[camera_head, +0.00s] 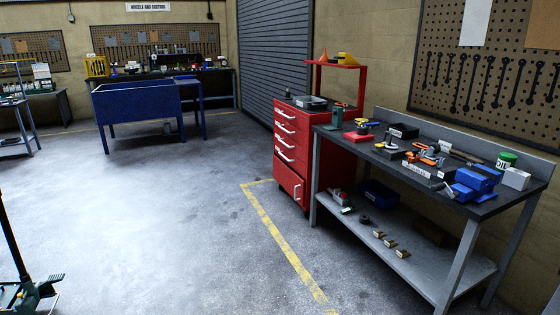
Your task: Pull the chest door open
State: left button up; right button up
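A red tool chest (286,150) stands against the right wall beside a workbench. Several drawers with pale horizontal handles fill its upper front. Below them is a door (288,183) with a pale vertical handle (297,191) near its right edge. The door looks shut. The chest is some distance away from me, and nothing of mine touches it. Neither my left nor my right gripper shows in the head view.
A grey workbench (462,207) with tools and a lower shelf stands right of the chest. A yellow line (275,236) runs along the floor before them. A blue bin (137,103) stands at the back left. A green-based object (33,291) is at the lower left. The middle floor is clear.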

aim_at(292, 182)
jog(key=i, duration=2.15)
jog(key=i+z, duration=0.2)
jog(key=i, duration=0.25)
jog(key=i+j+z, duration=0.2)
jog(key=i, duration=0.25)
jog(key=i+j+z, duration=0.15)
jog(key=i, duration=0.3)
jog(key=i+j+z, duration=0.2)
jog(key=i, duration=0.2)
jog(key=i+j+z, duration=0.7)
jog(key=i+j, duration=0.05)
jog(key=j, duration=0.1)
